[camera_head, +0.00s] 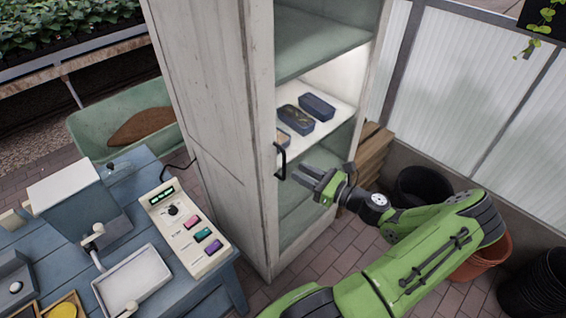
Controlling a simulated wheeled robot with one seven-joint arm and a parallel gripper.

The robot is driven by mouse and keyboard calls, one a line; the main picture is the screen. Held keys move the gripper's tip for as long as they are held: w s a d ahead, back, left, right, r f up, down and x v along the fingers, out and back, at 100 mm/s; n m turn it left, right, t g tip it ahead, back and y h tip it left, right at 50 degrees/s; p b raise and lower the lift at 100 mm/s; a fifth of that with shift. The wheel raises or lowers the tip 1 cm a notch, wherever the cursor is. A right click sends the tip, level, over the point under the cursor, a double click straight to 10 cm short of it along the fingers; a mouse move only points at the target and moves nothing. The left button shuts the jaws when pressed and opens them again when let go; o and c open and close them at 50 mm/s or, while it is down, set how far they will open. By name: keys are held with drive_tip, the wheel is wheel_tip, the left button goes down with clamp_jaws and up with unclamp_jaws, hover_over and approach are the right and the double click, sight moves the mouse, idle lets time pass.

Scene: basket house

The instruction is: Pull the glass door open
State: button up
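The tall pale wooden cabinet (215,120) stands in the middle of the view, its front facing right. The glass door (310,65) is hard to make out, as the shelves show clearly through the front; it looks shut. A black bar handle (281,162) stands upright at the left side of the front. My gripper (304,176) is just right of the handle, fingers pointing left towards it. Its two grey fingers are apart with nothing between them. They look clear of the handle, though the exact gap is hard to judge.
Dark blue trays (317,106) sit on the lit shelf. A blue table (135,205) with a button panel (185,228) stands left of the cabinet. A wooden crate (372,150), black pots (424,187) and a terracotta pot (482,262) are to the right. Brick floor shows before the cabinet.

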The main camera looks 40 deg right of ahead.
sight(284, 176)
drive_tip(key=x, duration=0.6)
drive_tip(key=shift+w+a, duration=0.2)
drive_tip(key=shift+w, duration=0.05)
clamp_jaws()
drive_tip(key=shift+s, duration=0.1)
